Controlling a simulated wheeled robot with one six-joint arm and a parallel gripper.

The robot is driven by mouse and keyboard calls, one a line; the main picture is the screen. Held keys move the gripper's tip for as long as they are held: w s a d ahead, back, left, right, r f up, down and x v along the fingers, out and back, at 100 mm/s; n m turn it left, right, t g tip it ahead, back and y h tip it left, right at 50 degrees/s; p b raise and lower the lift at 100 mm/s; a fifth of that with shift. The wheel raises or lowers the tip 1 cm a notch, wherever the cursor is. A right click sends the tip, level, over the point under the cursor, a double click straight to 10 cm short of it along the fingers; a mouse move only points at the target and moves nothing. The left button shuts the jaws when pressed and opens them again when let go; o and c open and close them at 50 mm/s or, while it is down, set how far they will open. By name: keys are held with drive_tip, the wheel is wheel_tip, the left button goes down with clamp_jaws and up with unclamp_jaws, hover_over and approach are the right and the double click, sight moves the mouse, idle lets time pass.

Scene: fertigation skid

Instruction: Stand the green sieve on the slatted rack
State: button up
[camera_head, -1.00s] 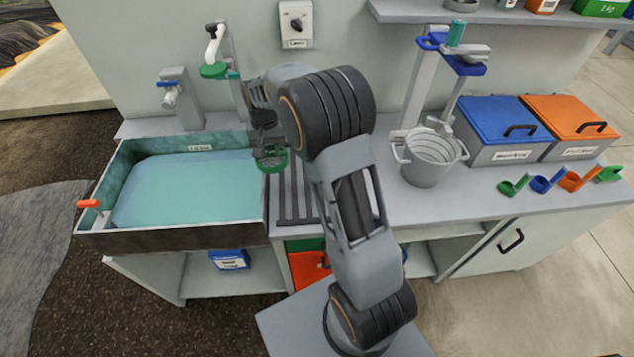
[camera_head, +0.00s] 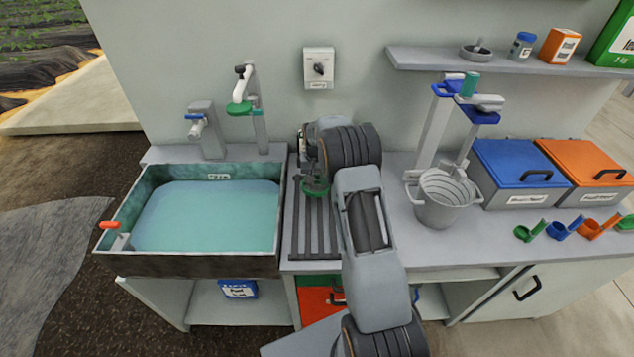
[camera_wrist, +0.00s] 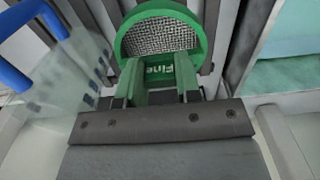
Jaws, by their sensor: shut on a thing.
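The green sieve (camera_head: 315,187) is over the slatted rack (camera_head: 301,240) between the sink and the bucket. In the wrist view the sieve (camera_wrist: 160,35) shows a round green rim, grey mesh and a handle marked "Fine". My gripper (camera_wrist: 158,80) is shut on the sieve's handle. In the head view my gripper (camera_head: 312,165) is partly hidden by my arm. The rack's slats (camera_wrist: 205,25) show beside the sieve in the wrist view. I cannot tell whether the sieve touches the slats.
The water-filled sink (camera_head: 125,235) is left of the rack. A grey bucket (camera_head: 442,205) stands to the right, with blue (camera_head: 515,165) and orange (camera_head: 580,160) lidded bins beyond it. Several coloured scoops lie at the far right. The front part of the rack is clear.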

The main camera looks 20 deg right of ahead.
sight(317, 180)
drive_tip(key=shift+w+d+f, duration=0.1)
drive_tip(key=shift+d+f, duration=0.25)
drive_tip(key=shift+f, duration=0.1)
drive_tip(key=shift+f+p, duration=0.8)
drive_tip(key=shift+f, duration=0.7)
drive_tip(key=shift+f, duration=0.2)
drive_tip(key=o, duration=0.9)
drive_tip(key=shift+r, duration=0.15)
